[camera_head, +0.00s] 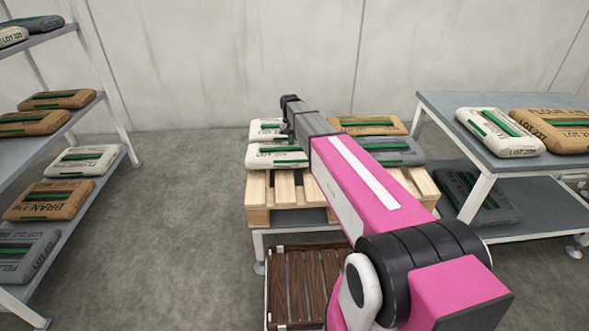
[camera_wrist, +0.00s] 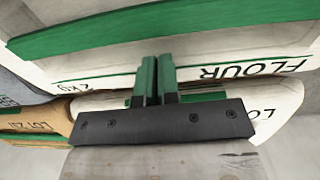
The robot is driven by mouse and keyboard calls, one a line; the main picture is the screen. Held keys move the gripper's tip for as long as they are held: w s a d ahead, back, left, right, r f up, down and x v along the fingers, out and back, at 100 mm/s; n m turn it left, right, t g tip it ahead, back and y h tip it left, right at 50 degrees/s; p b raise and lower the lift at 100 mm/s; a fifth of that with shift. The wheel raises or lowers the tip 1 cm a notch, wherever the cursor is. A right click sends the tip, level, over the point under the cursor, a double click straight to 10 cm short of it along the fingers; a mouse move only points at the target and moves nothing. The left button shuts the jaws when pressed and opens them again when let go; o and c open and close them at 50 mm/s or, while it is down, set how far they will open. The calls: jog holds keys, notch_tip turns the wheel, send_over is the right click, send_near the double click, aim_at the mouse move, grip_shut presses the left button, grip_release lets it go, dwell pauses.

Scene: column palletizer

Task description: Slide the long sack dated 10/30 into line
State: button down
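Four sacks lie on a wooden pallet (camera_head: 257,192): a white front-left sack (camera_head: 262,156), a white back-left sack (camera_head: 262,131), a brown back-right sack (camera_head: 367,126) and a grey sack (camera_head: 400,155) at right. No date 10/30 is readable on any sack. My gripper (camera_head: 287,130) is at the white pair, its tips hard to see there. In the wrist view its green fingers (camera_wrist: 156,78) are together with nothing between them, over a white sack marked FLOUR 2kg (camera_wrist: 200,50). Another white sack (camera_wrist: 272,103) shows beyond my gripper. Whether the fingers touch a sack is unclear.
A shelf rack (camera_head: 75,215) with several sacks stands at left. A grey table (camera_head: 460,108) holds a white sack (camera_head: 500,132) and a brown flour sack (camera_head: 555,130) at right. Floor at left is clear.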

jog(key=w, duration=0.1)
jog(key=w+f+t, duration=0.1)
jog(key=w, duration=0.1)
jog(key=shift+w+a+f+t, duration=0.2)
jog(key=shift+f+t, duration=0.1)
jog(key=shift+f, duration=0.05)
jog(key=shift+s, duration=1.55)
jog(key=shift+w, duration=0.15)
jog(key=shift+s, duration=0.25)
jog(key=shift+r, duration=0.1)
jog(key=shift+w+r, duration=0.1)
jog(key=shift+r, duration=1)
jog(key=shift+d+r, duration=0.1)
jog(key=shift+r, duration=2.85)
